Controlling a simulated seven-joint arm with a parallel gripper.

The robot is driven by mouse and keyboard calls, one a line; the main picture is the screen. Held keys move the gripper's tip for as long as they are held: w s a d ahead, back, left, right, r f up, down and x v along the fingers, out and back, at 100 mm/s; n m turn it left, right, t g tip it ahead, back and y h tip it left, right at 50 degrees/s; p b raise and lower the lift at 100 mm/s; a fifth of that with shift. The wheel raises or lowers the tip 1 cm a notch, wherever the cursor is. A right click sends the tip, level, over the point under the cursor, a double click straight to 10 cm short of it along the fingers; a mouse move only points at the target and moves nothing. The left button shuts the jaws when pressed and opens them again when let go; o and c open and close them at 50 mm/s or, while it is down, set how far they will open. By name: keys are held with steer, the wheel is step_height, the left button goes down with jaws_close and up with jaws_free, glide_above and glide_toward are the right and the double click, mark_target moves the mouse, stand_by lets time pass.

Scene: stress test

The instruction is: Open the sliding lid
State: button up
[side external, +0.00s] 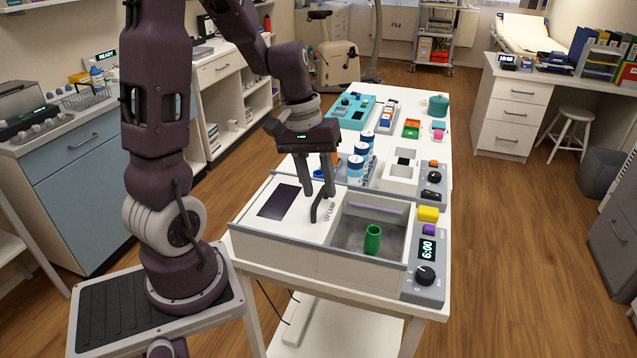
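The sliding lid (292,221) is a white panel with a dark window and the words "UV LAMP", on a grey-white box in the side external view. It covers the left part of the box, and the right part is open. A green cup (373,241) stands in the open compartment. A black curved handle (316,211) stands near the lid's right edge. My gripper (319,193) points down over the lid at the handle, its two fingers apart with a gap showing between them. The fingertips overlap the handle's upper end in the picture; I cannot tell whether they touch it.
A control panel (428,272) with a knob, a "6:00" display and yellow and purple blocks adjoins the box at right. Blue-and-white cans (356,169) stand behind the box. Trays, coloured blocks and a teal container (438,106) fill the white table's far part.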

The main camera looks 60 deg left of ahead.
step_height(320, 180, up, 7)
steer(key=s+a, duration=0.1)
steer(key=s+d+r+m+t+y, duration=0.1)
steer(key=s+d+r+m+t, duration=0.3)
steer(key=s+d+m, duration=0.5)
steer(key=s+d+r, duration=0.1)
steer(key=s+d, duration=0.1)
steer(key=d, duration=0.3)
steer(key=shift+s+y, duration=0.3)
steer(key=shift+s, duration=0.05)
